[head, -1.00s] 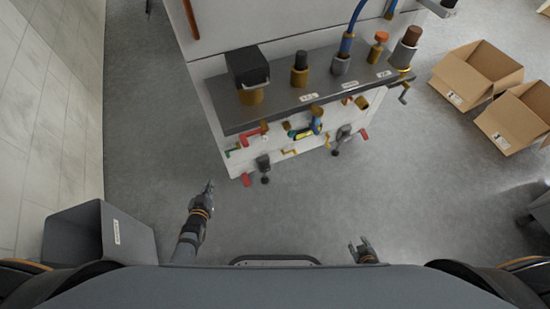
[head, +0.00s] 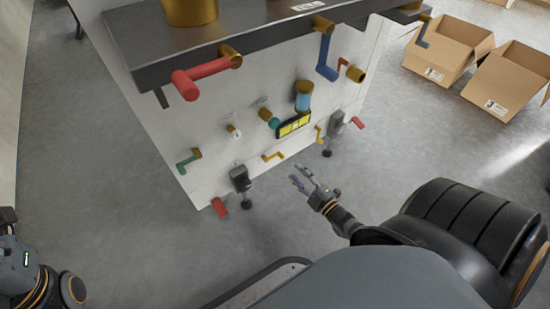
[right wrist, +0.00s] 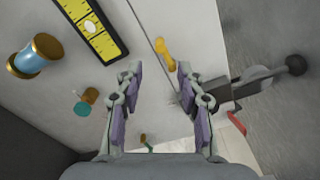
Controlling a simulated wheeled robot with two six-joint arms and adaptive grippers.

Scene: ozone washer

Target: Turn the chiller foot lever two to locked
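Two grey machine feet with black pads stand low on the white panel, a left foot (head: 240,179) and a right foot (head: 335,123). A red foot lever (head: 219,207) is beside the left foot, and another red lever (head: 358,122) is beside the right foot. I cannot tell which is lever two. My right gripper (head: 301,178) is open and empty, between the feet and in front of the panel. My left gripper (head: 6,222) is cut by the left edge.
A large red handle (head: 205,77) and a blue handle (head: 326,58) hang above. Cardboard boxes (head: 452,50) stand at upper right. The floor around the feet is clear.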

